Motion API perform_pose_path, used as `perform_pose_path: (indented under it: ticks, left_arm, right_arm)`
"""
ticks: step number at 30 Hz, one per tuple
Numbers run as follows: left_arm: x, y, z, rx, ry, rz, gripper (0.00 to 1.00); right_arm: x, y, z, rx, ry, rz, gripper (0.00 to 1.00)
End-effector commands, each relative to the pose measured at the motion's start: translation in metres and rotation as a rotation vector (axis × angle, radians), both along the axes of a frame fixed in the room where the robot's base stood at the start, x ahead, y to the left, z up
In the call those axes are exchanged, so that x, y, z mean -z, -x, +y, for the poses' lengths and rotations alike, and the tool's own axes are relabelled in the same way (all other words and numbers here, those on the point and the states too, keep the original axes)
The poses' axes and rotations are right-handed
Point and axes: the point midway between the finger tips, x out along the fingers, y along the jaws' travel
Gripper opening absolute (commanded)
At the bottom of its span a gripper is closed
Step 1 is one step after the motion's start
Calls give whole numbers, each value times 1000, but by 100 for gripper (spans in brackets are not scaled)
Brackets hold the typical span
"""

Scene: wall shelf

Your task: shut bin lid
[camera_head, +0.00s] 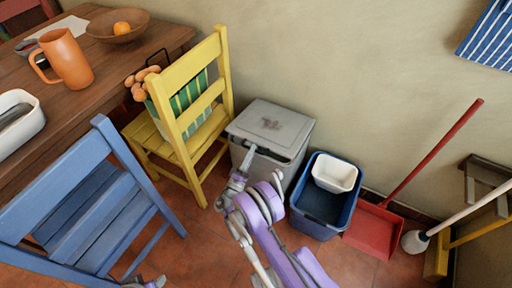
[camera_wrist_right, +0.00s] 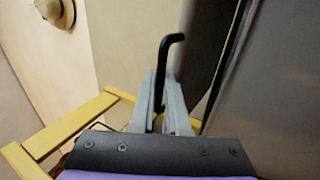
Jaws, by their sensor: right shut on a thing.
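The grey bin (camera_head: 286,166) stands against the wall with its flat grey lid (camera_head: 270,122) over its top. A dark gap shows under the lid's front edge, so I cannot tell if it is fully shut. My right gripper (camera_head: 246,160) is at the bin's front left corner. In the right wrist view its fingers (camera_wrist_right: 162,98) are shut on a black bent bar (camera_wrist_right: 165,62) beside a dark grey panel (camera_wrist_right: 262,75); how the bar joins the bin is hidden. My left gripper (camera_head: 146,283) barely shows at the bottom edge, its fingers unclear.
A yellow chair (camera_head: 190,125) stands close left of the bin, a blue chair (camera_head: 95,215) nearer. A blue tub (camera_head: 318,222) with a white container (camera_head: 335,174) stands right of the bin. A red dustpan (camera_head: 373,230) lies further right. The wooden table (camera_head: 105,95) is at the left.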

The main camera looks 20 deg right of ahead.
Motion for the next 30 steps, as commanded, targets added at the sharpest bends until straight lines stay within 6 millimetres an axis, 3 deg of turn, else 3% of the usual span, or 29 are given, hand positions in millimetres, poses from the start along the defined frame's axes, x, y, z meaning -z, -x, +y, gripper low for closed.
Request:
perform_pose_path:
  ticks: [3,10,26,27,30]
  left_arm:
    - [0,0,0,0,0,0,50]
    - [0,0,0,0,0,0,50]
    - [0,0,0,0,0,0,50]
    - [0,0,0,0,0,0,50]
    - [0,0,0,0,0,0,50]
  right_arm:
    - [16,-1,-4,9,-7,3,0]
    - [32,-4,-4,9,-8,4,0]
    - [37,-5,-3,7,-9,6,0]
    - [37,-5,-3,7,-9,6,17]
    - [37,-5,-3,6,-9,6,35]
